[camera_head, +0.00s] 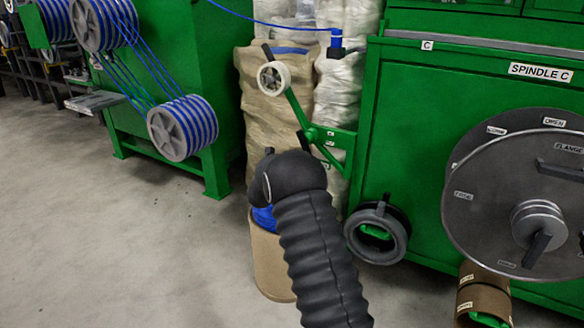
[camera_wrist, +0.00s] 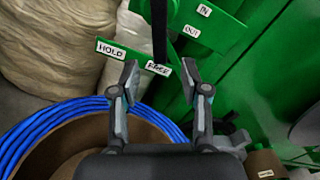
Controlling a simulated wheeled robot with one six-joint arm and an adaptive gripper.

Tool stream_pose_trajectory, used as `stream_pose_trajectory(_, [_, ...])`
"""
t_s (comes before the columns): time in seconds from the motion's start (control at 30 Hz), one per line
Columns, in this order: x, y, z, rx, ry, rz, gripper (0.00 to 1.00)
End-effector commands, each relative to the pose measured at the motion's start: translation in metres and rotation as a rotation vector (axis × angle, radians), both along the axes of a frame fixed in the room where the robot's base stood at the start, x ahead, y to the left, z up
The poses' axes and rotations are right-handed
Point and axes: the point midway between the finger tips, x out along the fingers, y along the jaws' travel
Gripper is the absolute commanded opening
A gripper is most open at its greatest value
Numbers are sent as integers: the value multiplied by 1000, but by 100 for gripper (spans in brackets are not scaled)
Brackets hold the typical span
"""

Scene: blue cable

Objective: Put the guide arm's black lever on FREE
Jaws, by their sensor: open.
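The green guide arm (camera_head: 295,108) carries a white roller at its upper end and pivots on a green bracket on the machine. Its black lever (camera_head: 303,144) stands by the pivot. In the wrist view the lever (camera_wrist: 160,28) comes down from the top edge. Its lower end overlaps the upper edge of the FREE label (camera_wrist: 158,69). The HOLD label (camera_wrist: 111,50) is to its left. I cannot tell from this angle exactly where the lever is set. My gripper (camera_wrist: 163,80) is open and empty, fingertips either side of FREE, with the lever's end just beyond them.
A brown drum (camera_head: 268,265) with blue cable (camera_wrist: 40,128) lies below my gripper. The green spindle cabinet (camera_head: 420,120) with a large grey disc (camera_head: 490,215) stands at right. A black ring (camera_head: 378,235) hangs on its front. Wrapped bales (camera_head: 262,120) stand behind. Floor at left is clear.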

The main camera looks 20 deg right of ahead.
Motion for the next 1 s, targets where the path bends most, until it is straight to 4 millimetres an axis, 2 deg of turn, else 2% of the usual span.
stream_pose_trajectory(0.13, [-16,18,0,-2,1,1,46])
stream_pose_trajectory(0.37, [-26,29,0,-1,-1,0,46])
stream_pose_trajectory(0.83, [-28,28,2,3,-2,-3,46])
stream_pose_trajectory(0.93, [-36,24,13,40,-24,-27,46])
stream_pose_trajectory(1.0, [-49,17,27,99,-59,-63,46])
